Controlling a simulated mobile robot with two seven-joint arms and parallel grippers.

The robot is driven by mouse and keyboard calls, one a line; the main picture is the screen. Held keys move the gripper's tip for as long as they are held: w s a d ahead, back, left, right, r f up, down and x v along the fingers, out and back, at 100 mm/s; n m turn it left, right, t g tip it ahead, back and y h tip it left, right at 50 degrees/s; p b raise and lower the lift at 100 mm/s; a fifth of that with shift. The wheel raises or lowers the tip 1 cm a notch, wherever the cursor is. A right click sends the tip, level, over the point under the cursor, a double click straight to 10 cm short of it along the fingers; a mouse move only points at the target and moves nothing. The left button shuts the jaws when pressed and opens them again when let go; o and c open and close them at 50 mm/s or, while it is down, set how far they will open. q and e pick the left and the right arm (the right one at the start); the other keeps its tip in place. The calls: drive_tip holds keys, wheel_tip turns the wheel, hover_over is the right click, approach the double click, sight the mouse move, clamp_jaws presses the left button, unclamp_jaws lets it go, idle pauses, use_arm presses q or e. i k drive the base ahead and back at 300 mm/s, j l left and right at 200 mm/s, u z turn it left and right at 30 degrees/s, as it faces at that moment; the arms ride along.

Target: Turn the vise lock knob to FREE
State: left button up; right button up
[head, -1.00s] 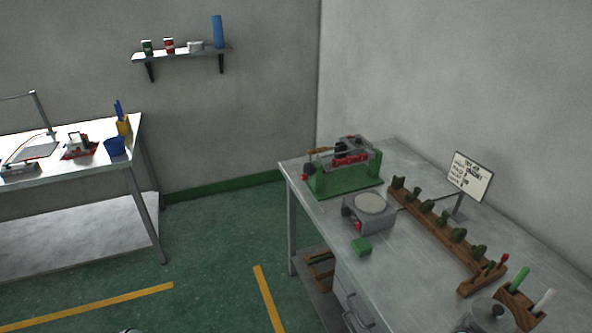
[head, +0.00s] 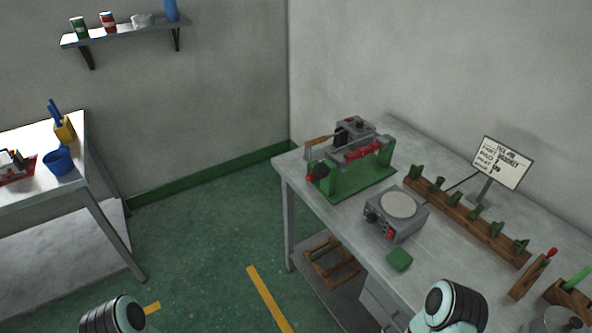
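The vise (head: 352,142) is a grey and red mechanism on a green stand (head: 342,182), at the far left corner of the metal workbench (head: 345,217). A round dark and red knob (head: 318,170) is at the stand's left front. A small dark knob also shows on top of the vise. I cannot tell which is the lock knob, and no FREE marking is readable at this size. Only rounded links of my two arms show at the bottom edge, well short of the vise. Neither gripper's fingers are in view.
A grey hot plate (head: 396,228) with dials stands in front of the vise, with a green block (head: 399,260) beside it. A wooden rack (head: 468,226) of green pieces and a sign (head: 502,163) are to the right. A second table (head: 88,150) stands at left. Floor between is clear.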

sight(310, 176)
drive_tip(key=i+j, duration=0.25)
drive_tip(key=i+j+z, duration=0.15)
drive_tip(key=j, duration=0.25)
drive_tip(key=i+j, duration=0.25)
drive_tip(key=i+j+z, duration=0.05)
